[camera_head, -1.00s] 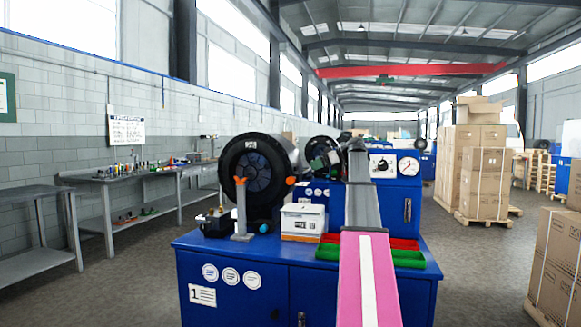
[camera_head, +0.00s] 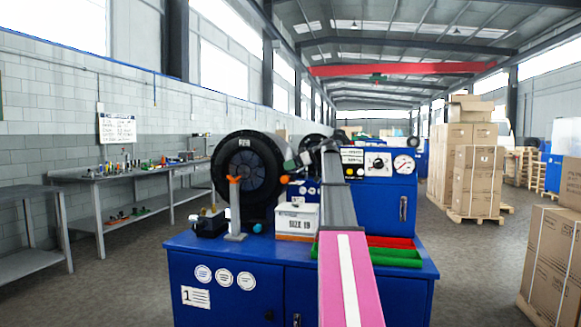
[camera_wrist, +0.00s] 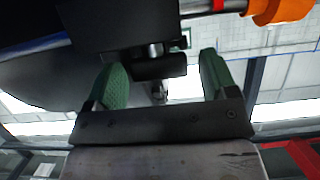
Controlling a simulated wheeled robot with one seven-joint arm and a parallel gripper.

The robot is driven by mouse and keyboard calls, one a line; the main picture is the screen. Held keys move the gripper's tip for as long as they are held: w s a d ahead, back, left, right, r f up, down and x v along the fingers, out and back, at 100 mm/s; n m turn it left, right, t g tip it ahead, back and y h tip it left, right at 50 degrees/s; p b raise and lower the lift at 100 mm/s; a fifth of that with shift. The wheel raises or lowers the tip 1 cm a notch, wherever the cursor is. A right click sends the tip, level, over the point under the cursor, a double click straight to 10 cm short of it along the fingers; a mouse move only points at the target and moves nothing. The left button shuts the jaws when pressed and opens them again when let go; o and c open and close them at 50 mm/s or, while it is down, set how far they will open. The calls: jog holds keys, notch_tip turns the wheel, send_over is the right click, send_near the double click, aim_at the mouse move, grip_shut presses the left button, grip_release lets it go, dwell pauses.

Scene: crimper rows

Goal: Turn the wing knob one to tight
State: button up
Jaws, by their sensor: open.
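A dark bar on a short metal stem, which looks like the wing knob (camera_wrist: 160,68), sits between the green-padded fingers of my gripper (camera_wrist: 161,63) in the wrist view. The fingers are open, with a gap on each side of the bar. In the head view my gripper (camera_head: 297,162) is at the right side of the black round crimper head (camera_head: 248,170) on station 1. The knob is hidden there behind the gripper and arm. I cannot tell the knob's turn from these frames.
An orange-topped grey post (camera_head: 235,205) stands in front of the crimper head. A white box (camera_head: 297,220) and green tray (camera_head: 394,256) lie on the blue cabinet (camera_head: 240,300). A control box with gauge (camera_head: 403,164) stands right. An orange part (camera_wrist: 277,10) shows near the right finger.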

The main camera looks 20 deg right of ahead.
jog(key=shift+w+a+f, duration=0.1)
jog(key=shift+w+a, duration=0.05)
jog(key=shift+a, duration=0.05)
jog(key=c, duration=0.9)
jog(key=shift+c, duration=0.2)
jog(key=shift+m+t, duration=0.4)
jog(key=shift+s+m+t+h, duration=0.2)
jog(key=shift+m+t+h, duration=0.6)
jog(key=shift+m+h, duration=0.15)
jog(key=shift+w+m+t+h, duration=0.1)
jog(key=shift+m+t+h, duration=0.9)
jog(key=shift+m+h, duration=0.55)
